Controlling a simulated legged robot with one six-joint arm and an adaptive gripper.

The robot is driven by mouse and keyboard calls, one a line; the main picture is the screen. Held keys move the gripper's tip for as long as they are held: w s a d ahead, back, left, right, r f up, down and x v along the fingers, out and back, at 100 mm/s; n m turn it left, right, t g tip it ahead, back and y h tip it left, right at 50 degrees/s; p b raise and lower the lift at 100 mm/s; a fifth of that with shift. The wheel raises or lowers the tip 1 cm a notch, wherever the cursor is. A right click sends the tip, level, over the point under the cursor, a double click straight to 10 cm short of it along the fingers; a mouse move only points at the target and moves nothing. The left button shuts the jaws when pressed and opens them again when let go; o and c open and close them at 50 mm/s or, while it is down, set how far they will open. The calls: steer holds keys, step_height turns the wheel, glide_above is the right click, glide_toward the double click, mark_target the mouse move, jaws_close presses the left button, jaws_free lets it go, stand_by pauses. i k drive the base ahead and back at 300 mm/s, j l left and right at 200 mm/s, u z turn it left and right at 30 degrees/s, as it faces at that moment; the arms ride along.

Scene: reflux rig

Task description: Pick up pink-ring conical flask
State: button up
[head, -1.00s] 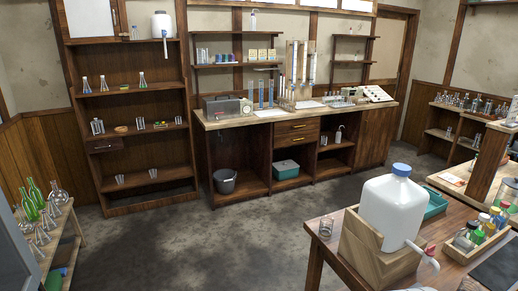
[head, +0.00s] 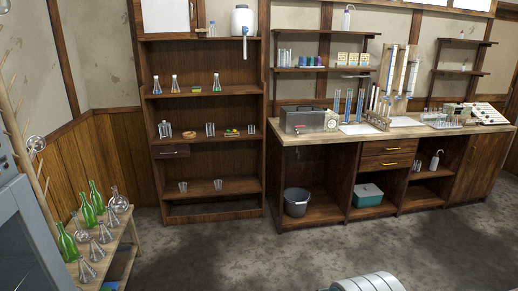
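Several conical flasks show in the head view. On the upper shelf of the tall brown shelf unit (head: 225,101) stand one at left (head: 156,85), one beside it (head: 175,84) and one with green (head: 216,83) further right. They stand upright and apart. More clear conical flasks (head: 96,250) stand on the low wooden stand at lower left. The ring colours are too small to read, so I cannot tell which flask has the pink ring.
Green bottles (head: 88,214) and round flasks (head: 118,200) crowd the low wooden stand (head: 137,228). A long workbench (head: 360,139) with glassware runs along the back wall at right. A grey bucket (head: 296,202) sits under it. The concrete floor (head: 240,255) in the middle is clear.

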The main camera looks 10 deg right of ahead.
mark_target(437, 124)
steer(key=i+z, duration=0.15)
steer(key=i, duration=0.6)
steer(key=i+j+z, duration=0.15)
steer(key=i, duration=0.55)
steer(key=i+l+z, duration=0.15)
steer(key=i+z, duration=0.75)
steer(key=i+j+z, duration=0.3)
steer(key=i+z, duration=0.15)
steer(key=i+l+z, duration=0.2)
steer(key=i+z, duration=0.65)
steer(key=i+j+z, duration=0.15)
steer(key=i+z, duration=0.3)
steer(key=i+l+u, duration=0.1)
steer(key=i, duration=1.45)
steer(key=i+u, duration=0.35)
steer(key=i, duration=0.2)
steer(key=i+l+u, duration=0.2)
steer(key=i+u, duration=0.2)
steer(key=i, duration=0.15)
steer(key=i+j+u, duration=0.1)
steer(key=i+u, duration=0.15)
steer(key=u, duration=0.2)
steer(key=i+u, duration=0.55)
steer(key=u, duration=0.3)
